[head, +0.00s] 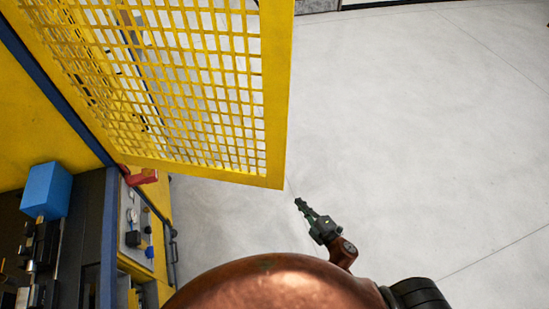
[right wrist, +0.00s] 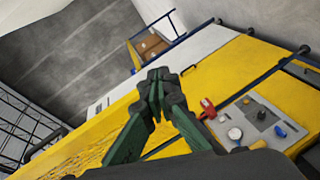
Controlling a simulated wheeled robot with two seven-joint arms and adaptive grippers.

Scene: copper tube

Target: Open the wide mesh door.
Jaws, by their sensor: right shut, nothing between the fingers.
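The wide mesh door (head: 277,110) is a yellow frame with yellow wire mesh. In the head view it stands swung out from the yellow machine at the upper left, over the grey floor. My right gripper (head: 299,204) is just beyond the door's lower right corner, apart from it in the picture, with its fingers together and nothing between them. In the right wrist view my right gripper (right wrist: 157,78) points toward the yellow machine. I cannot tell for sure which part of the yellow there is the door. My left gripper is not in view.
The machine's control panel (head: 132,215) carries a gauge and knobs, and it also shows in the right wrist view (right wrist: 255,122). A red part (head: 142,177) and a blue block (head: 46,190) sit nearby. The grey floor (head: 430,130) to the right is clear.

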